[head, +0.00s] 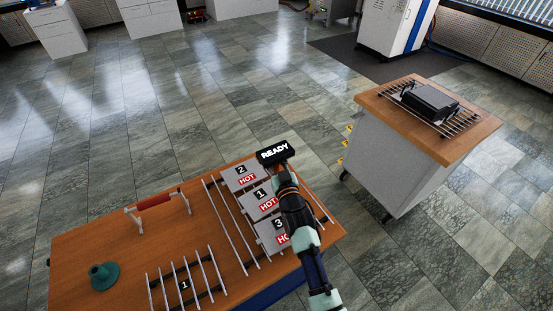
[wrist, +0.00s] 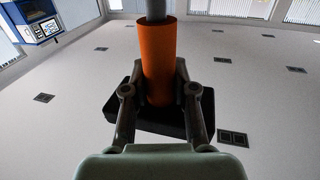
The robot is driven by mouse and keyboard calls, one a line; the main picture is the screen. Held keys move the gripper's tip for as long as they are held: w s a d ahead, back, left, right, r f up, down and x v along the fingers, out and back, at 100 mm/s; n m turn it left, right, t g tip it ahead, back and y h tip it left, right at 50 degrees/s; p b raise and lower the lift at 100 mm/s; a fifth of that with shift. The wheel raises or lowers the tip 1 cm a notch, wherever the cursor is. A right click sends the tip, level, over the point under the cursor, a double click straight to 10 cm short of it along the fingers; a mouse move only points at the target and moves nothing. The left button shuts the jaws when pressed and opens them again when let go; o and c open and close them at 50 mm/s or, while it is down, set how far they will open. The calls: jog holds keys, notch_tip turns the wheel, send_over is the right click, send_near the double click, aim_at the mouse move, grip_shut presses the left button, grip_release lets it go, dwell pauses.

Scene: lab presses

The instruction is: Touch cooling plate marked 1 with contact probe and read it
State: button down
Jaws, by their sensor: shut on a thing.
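My gripper (head: 284,180) is shut on the orange handle (wrist: 158,70) of the contact probe, which fills the middle of the wrist view. The probe's black display (head: 273,152) reads READY in the head view. A grey shaft (wrist: 156,10) rises from the handle in the wrist view. The cooling plate marked 1 (head: 254,204) is grey with a red HOT label and lies between plate 2 (head: 236,188) and plate 3 (head: 264,233), both also labelled HOT. My gripper and arm stand at the plates' right side and partly cover them. I cannot see the probe tip or any contact.
The plates lie on a wire rack (head: 227,228) on a wooden table (head: 85,240). A slotted rack tagged 1 (head: 200,273), a red-handled stand (head: 155,202) and a green cone-shaped piece (head: 103,276) are to the left. A separate cart (head: 400,150) bears a black press (head: 431,99).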

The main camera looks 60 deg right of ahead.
aim_at(276, 173)
jog(key=shift+f+b, duration=1.75)
jog(key=shift+f, duration=0.65)
jog(key=shift+f+b, duration=0.6)
jog(key=shift+f, duration=0.15)
notch_tip(276, 173, up, 8)
jog(key=p, duration=0.6)
jog(key=shift+r+p, duration=0.15)
jog(key=shift+p, duration=0.25)
